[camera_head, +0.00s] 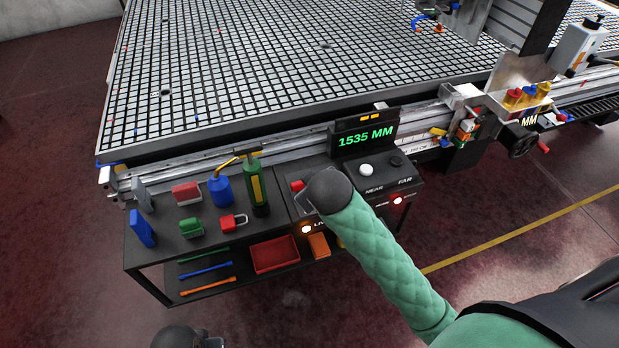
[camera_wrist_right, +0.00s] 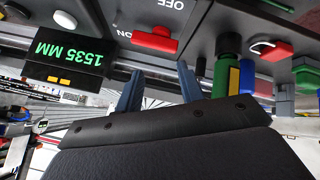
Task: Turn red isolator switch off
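The red isolator switch (camera_wrist_right: 155,40) is a red bar handle on a dark panel in the wrist view. The bar lies crosswise, its left end by the ON label (camera_wrist_right: 136,38), with the OFF label (camera_wrist_right: 175,5) above it. In the head view a little of the red switch (camera_head: 297,186) shows beside my right wrist, which hides the rest. My right gripper (camera_wrist_right: 160,70) is open and empty, its two blue fingers apart and pointing toward the switch, with a visible gap before it. A dark rounded part of my left gripper (camera_head: 190,337) shows at the bottom edge; its fingers are not clear.
The display (camera_head: 364,136) reads 1535 MM. A green bottle (camera_head: 256,186), a blue can (camera_head: 220,190) and a red padlock (camera_head: 233,221) stand left of the switch.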

